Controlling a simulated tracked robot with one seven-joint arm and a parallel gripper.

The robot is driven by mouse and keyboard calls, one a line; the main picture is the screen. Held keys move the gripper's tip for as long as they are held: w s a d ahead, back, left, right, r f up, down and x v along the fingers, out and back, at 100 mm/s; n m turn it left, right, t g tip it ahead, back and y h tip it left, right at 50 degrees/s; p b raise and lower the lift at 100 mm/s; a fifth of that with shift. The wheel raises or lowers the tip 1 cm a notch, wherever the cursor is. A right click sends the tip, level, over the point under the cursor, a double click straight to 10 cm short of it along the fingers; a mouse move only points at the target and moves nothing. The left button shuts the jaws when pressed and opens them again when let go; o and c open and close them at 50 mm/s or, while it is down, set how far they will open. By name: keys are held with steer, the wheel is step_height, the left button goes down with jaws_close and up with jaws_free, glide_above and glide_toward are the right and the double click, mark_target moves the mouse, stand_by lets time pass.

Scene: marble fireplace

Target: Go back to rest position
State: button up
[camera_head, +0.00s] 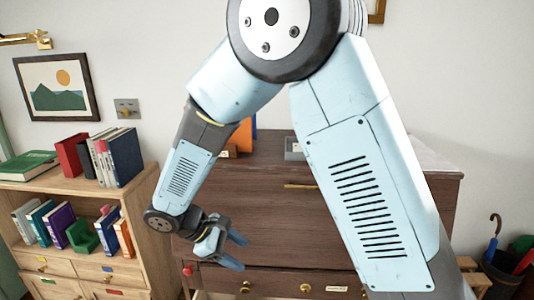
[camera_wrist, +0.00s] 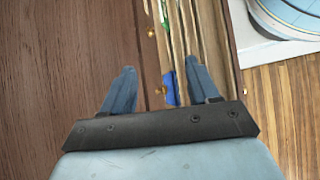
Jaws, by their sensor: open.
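My gripper (camera_head: 240,253) is open, with nothing between its two blue fingers. It hangs at the end of my bent arm, in front of the dark brown wooden cabinet (camera_head: 300,215). In the wrist view, the gripper (camera_wrist: 160,68) shows both fingers spread apart. Below them are the brown wood face (camera_wrist: 60,70) and a narrow light-coloured strip with small brass knobs and a blue piece (camera_wrist: 169,88). I cannot tell whether the fingers touch the cabinet. My arm hides much of the cabinet's middle and right.
A light wooden bookcase (camera_head: 85,190) with several books stands left, close to my forearm. An umbrella (camera_head: 493,240) stands in a dark holder at far right. A framed picture (camera_head: 57,87) hangs on the wall. The wrist view shows a round object (camera_wrist: 290,15) above wooden flooring.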

steer(key=d+r+m+g+y, duration=0.1)
steer(key=d+r+m+y, duration=0.55)
steer(key=d+r, duration=0.9)
steer(key=s+d+r+m+t, duration=0.1)
steer(key=s+d+r+m, duration=0.1)
steer(key=d, duration=0.3)
steer(key=s+d+r+m+t+y, duration=0.1)
steer(key=s+d+r+m+t, duration=0.1)
steer(key=s+d+r+m, duration=0.1)
steer(key=s+d+r+m+t+y, duration=0.1)
steer(key=s+d+r+m, duration=0.1)
steer(key=s+d+m, duration=0.2)
steer(key=d, duration=0.3)
steer(key=shift+s+d+r+t, duration=0.3)
steer(key=shift+s, duration=0.05)
steer(key=shift+m, duration=0.25)
